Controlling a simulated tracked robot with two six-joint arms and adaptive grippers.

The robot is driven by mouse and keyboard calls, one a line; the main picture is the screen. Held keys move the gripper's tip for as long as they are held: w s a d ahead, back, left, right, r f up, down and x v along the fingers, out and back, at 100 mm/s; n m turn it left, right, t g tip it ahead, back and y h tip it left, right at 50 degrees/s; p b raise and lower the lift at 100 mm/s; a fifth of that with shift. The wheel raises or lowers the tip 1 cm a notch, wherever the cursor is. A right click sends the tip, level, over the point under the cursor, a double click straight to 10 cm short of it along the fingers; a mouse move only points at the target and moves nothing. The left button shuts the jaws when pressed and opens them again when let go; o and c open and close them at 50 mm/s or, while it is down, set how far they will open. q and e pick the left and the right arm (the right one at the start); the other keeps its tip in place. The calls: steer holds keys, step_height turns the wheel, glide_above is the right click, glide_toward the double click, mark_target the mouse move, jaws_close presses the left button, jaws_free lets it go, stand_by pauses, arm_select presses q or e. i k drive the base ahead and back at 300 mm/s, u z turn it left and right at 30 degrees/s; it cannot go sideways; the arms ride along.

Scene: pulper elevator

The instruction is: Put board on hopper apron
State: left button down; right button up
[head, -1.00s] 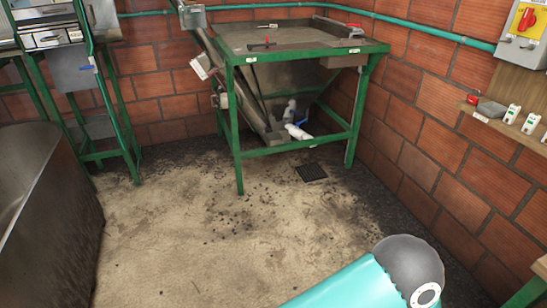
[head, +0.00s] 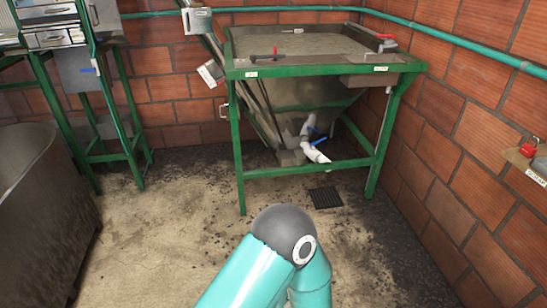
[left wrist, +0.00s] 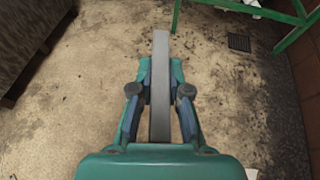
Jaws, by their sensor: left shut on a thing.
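A long, narrow grey board (left wrist: 160,48) points away from me in the left wrist view, above the floor. My left gripper (left wrist: 160,75) is shut on it, a finger on each side. In the head view neither the board nor a gripper shows, only a teal arm of mine at the bottom. The hopper (head: 318,95) stands ahead in a green frame, with a flat grey apron (head: 305,63) along its top front. My right gripper is in no view.
White pipes (head: 312,145) sit below the hopper. A dark metal tank (head: 45,200) stands at left. The floor before the hopper is open, with a drain grate (head: 325,197).

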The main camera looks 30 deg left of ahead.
mark_target(323, 59)
steer(key=u, duration=0.35)
steer(key=i, duration=1.3)
steer(key=u, duration=0.3)
steer(key=i, duration=1)
steer(key=u, duration=0.1)
